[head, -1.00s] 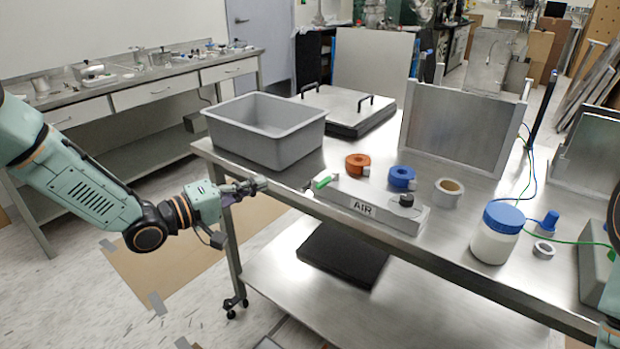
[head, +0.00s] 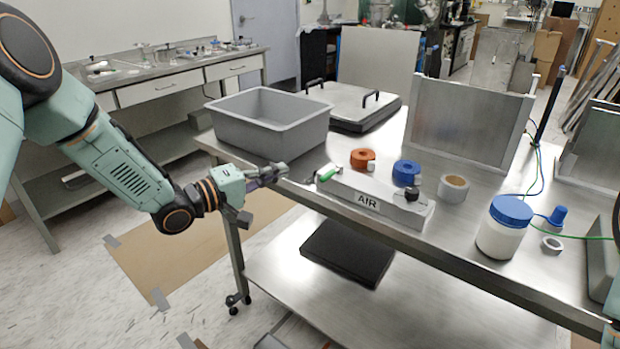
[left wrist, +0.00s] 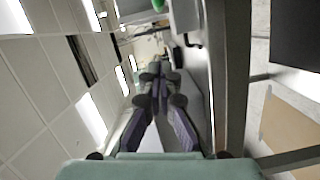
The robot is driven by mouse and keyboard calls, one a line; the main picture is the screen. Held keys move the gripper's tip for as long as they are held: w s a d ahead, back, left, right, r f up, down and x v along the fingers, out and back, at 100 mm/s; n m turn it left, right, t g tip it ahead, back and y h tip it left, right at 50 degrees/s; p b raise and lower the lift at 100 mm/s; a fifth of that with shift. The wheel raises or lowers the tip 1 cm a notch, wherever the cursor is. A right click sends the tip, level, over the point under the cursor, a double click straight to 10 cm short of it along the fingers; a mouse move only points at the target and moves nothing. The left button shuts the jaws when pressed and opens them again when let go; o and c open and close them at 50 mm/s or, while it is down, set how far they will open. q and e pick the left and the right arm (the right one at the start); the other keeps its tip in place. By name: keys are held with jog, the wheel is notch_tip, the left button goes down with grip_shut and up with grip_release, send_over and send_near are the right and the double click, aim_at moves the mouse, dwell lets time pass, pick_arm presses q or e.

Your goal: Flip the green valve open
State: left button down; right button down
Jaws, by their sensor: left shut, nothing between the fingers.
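The green valve (head: 328,174) is a small green handle at the left end of the grey block labelled AIR (head: 375,197), on the near edge of the metal table. A bit of green at the top edge of the left wrist view (left wrist: 158,4) appears to be the same handle. My left gripper (head: 283,170) is shut and empty, just left of the valve at about its height, with a small gap between them. In the left wrist view its fingertips (left wrist: 161,70) meet. My right gripper does not show.
An orange ring (head: 362,158) and a blue ring (head: 406,172) sit behind the block. A grey bin (head: 270,125) stands behind my left gripper. A tape roll (head: 453,189) and a blue-lidded jar (head: 503,228) stand to the right. Floor is open left of the table (head: 450,250).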

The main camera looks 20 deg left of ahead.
aim_at(332, 174)
pick_arm(q)
jog(key=w+d+b, duration=0.2)
jog(key=w+d, duration=0.1)
jog(key=d, duration=0.4)
jog(key=shift+f, duration=0.45)
jog(key=shift+a, duration=0.1)
